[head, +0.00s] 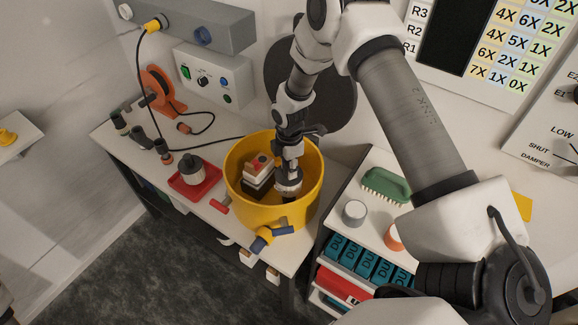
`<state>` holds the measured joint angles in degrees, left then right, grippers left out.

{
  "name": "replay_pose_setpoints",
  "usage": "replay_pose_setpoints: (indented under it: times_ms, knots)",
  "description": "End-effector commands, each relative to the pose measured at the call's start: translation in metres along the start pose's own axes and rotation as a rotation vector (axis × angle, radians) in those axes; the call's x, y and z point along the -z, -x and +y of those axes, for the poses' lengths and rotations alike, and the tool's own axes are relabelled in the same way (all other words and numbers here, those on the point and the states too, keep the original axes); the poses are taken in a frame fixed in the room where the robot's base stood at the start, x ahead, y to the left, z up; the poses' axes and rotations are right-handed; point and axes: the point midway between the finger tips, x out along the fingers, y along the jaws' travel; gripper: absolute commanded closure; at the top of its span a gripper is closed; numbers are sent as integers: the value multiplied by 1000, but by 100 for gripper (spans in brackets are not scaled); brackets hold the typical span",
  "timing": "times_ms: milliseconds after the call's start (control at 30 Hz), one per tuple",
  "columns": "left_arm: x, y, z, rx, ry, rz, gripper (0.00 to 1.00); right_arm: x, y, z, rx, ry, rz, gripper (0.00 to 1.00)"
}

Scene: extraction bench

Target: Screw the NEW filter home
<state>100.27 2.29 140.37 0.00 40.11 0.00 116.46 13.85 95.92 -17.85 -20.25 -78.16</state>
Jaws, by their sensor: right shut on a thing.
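A wide yellow tub (235,196) stands on the white bench, open at the top. My right gripper (289,180) reaches down into it from above and is shut on a grey round part (288,187). I cannot tell whether this part is the new filter or whether it touches anything below; its underside is lost in the dark tub. A cream and black block with a red top (259,167) is in the tub left of the gripper. A dark canister with a pale top (193,170) stands in a red tray (208,190). My left gripper is not in view.
A blue-handled yellow clamp (268,238) and a red handle (220,206) are at the tub's front. Several small dark fittings, a cable and an orange reel (158,88) lie left. A green brush (385,186) and a white-topped jar (354,212) are on the right shelf.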

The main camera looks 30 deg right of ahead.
Motion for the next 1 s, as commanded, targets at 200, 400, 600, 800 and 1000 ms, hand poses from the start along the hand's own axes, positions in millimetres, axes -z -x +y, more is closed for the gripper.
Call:
replay_pose_setpoints:
  times_ms: [200, 400, 600, 800, 1000]
  knots:
    - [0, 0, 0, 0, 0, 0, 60, 0, 0, 0, 0, 0, 0, 100]
    - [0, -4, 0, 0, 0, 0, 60, 0, -4, 0, 0, 0, 0, 100]
    - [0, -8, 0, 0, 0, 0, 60, 0, -10, 0, 0, 0, 0, 100]
    - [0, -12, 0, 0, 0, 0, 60, 0, -14, 0, -1, 0, 0, 100]
    - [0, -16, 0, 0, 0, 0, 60, 0, -19, 0, -1, 0, 0, 100]
